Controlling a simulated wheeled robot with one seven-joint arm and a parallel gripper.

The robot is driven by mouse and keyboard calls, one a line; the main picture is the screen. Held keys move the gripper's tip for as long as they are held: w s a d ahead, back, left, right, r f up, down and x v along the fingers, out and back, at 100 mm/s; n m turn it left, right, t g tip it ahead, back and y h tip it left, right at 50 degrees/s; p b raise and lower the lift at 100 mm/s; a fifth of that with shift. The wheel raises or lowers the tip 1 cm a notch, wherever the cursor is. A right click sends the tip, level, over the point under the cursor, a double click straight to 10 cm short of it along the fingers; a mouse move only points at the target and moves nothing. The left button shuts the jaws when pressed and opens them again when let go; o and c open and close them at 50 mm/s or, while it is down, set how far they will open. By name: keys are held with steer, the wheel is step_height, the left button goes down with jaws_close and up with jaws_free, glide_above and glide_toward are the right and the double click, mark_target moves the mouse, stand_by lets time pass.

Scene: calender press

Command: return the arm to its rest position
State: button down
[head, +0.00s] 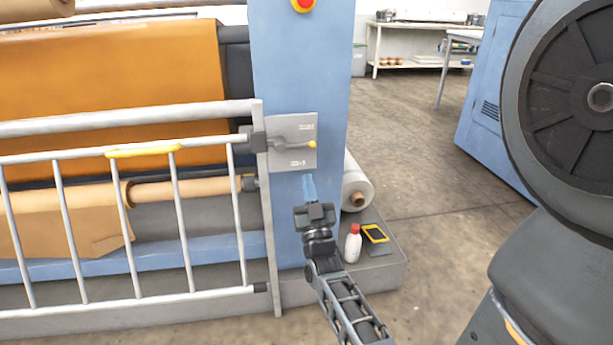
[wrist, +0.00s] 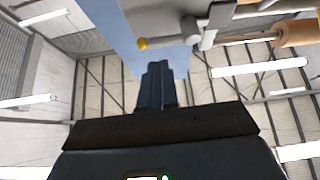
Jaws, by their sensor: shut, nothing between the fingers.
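My gripper (head: 308,180) is in the middle of the head view, pointing up in front of the press's blue upright (head: 300,70). Its fingers are together and nothing shows between them. It is just below the grey lever plate (head: 305,160), whose lever ends in a yellow knob (head: 312,145). I cannot tell whether the gripper touches the upright. In the wrist view the shut fingers (wrist: 157,75) show at the centre, and the yellow knob (wrist: 142,43) shows above and left of them, apart from them.
A white guard gate (head: 120,150) with a yellow handle (head: 143,152) stands left of my gripper, before the orange web (head: 110,80). A white bottle (head: 353,245) with a red cap and a yellow-framed device (head: 375,233) sit on the grey base ledge (head: 385,275). Open floor (head: 415,160) lies to the right.

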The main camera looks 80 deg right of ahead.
steer(key=v, duration=0.6)
steer(key=shift+b, duration=0.35)
steer(key=a+r+n+t+y+p, duration=0.2)
steer(key=a+n+t+y+p, duration=0.35)
steer(key=a+y, duration=1.3)
steer(key=s+a+r+n+y+p, duration=0.1)
steer(key=s+a+r, duration=0.4)
steer(key=a, duration=0.5)
steer(key=s+a+r+n+y+p, duration=0.1)
steer(key=s+a+r+n+y, duration=0.2)
steer(key=s+a+r+n, duration=0.3)
steer(key=a, duration=0.3)
steer(key=shift+a+r+g, duration=0.2)
steer(key=shift+a+g, duration=0.15)
